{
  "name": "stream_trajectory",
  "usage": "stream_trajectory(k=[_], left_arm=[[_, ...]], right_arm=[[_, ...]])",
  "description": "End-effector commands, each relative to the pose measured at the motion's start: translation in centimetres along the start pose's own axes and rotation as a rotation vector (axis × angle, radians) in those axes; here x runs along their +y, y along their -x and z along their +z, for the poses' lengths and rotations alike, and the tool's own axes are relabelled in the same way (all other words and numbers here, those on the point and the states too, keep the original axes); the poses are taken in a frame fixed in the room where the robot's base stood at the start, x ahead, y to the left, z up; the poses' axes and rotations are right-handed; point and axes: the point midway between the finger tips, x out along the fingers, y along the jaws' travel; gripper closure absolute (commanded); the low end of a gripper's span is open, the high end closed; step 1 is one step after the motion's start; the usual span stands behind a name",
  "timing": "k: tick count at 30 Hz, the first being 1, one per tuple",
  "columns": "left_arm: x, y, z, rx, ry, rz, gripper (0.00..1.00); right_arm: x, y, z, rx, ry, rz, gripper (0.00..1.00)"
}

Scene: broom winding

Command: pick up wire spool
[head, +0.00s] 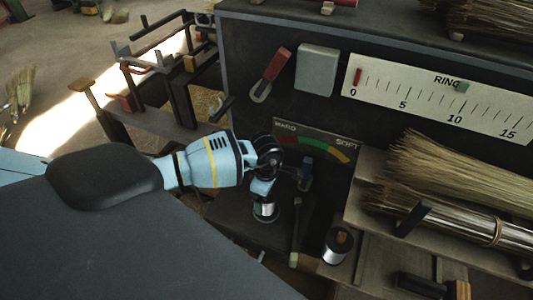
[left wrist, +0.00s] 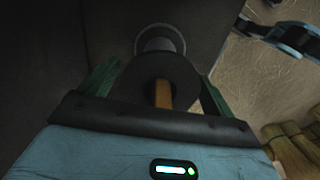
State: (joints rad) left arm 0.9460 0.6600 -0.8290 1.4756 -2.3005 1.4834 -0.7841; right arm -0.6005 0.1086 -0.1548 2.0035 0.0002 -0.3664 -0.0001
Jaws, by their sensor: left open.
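A wire spool (head: 266,211) with silvery wire stands on the dark bench shelf, directly below my left gripper (head: 263,188). The gripper points down at its top, and the arm comes in from the left. In the left wrist view the two green fingers (left wrist: 158,92) are apart. A dark round disc (left wrist: 140,84) with a wooden peg shows between them, apparently part of the spool; contact cannot be told. A second wire spool (head: 337,246) with a wooden core stands to the right. My right gripper is not in view.
A tool with a long dark handle (head: 296,232) lies between the spools. Bristle bundles (head: 455,175) lie on a wooden rack at the right. A dark metal frame (head: 165,75) stands at the back left.

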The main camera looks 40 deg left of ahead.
Motion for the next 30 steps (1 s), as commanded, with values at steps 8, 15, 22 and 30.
stream_trajectory(k=[8, 15, 22, 30], left_arm=[[0.01, 0.04, 0.01, 0.0, 0.0, 0.001, 0.25], [0.01, 0.05, 0.01, 0.0, 0.0, 0.001, 0.56], [0.1, 0.16, 0.03, -0.001, 0.0, 0.003, 0.76], [0.15, 0.63, 0.0, -0.001, 0.001, 0.004, 0.76]], right_arm=[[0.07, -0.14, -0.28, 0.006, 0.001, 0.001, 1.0], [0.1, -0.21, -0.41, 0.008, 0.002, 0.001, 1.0], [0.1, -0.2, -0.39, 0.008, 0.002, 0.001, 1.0], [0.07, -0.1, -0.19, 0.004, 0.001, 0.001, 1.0]])
